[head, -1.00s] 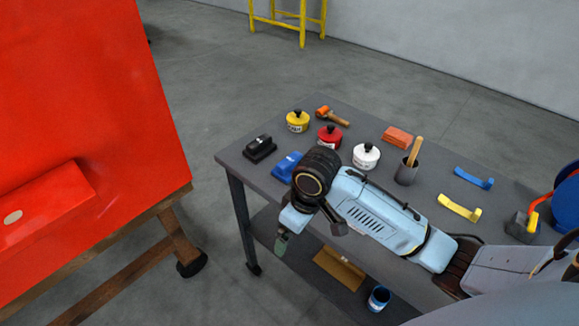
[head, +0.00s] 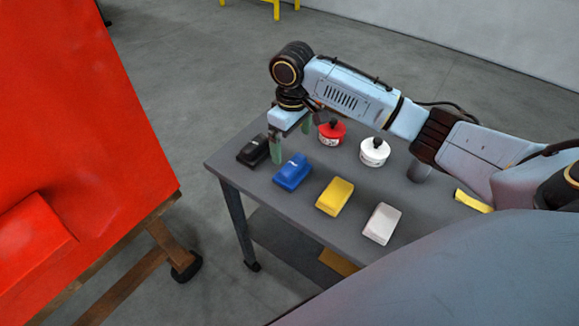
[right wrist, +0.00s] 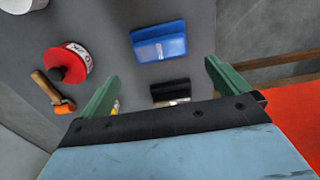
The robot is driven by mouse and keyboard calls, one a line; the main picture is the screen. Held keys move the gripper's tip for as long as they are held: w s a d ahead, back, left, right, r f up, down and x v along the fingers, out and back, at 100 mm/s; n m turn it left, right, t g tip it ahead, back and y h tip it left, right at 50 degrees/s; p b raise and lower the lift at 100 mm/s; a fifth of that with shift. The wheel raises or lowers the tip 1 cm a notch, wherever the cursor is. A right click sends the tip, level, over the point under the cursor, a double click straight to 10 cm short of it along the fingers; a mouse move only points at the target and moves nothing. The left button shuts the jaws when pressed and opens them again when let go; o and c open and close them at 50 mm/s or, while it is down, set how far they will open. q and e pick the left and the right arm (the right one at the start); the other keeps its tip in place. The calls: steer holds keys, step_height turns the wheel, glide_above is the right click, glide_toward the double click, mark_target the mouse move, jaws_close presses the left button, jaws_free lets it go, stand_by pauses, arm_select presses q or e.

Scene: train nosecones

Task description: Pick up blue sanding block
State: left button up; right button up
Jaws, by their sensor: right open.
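The blue sanding block (head: 293,172) lies on the grey table near its left front edge, between a black block (head: 253,151) and a yellow block (head: 335,196). My right gripper (head: 288,147) is over the left end of the table, just behind the blue block, and appears empty. In the right wrist view, the green fingers (right wrist: 160,85) are spread apart. The blue block (right wrist: 159,42) lies beyond the fingertips there, and the black block (right wrist: 170,93) shows between the fingers. My left gripper is out of view.
A red-lidded tin (head: 331,132) and a white tin (head: 374,152) stand behind the blocks. A white block (head: 382,223) lies to the right on the grey table (head: 290,225). A large red panel (head: 80,130) on a wooden stand is at left. An orange-headed mallet (right wrist: 55,95) lies near the red tin.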

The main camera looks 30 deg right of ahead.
mark_target(293, 163)
step_height(293, 163, down, 4)
steer(key=shift+s, duration=0.1)
steer(key=shift+f, duration=0.2)
step_height(293, 163, down, 4)
steer(key=shift+s+f, duration=0.1)
steer(key=shift+f, duration=0.4)
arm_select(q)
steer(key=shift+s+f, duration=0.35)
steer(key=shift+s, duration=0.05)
arm_select(e)
steer(key=c, duration=0.8)
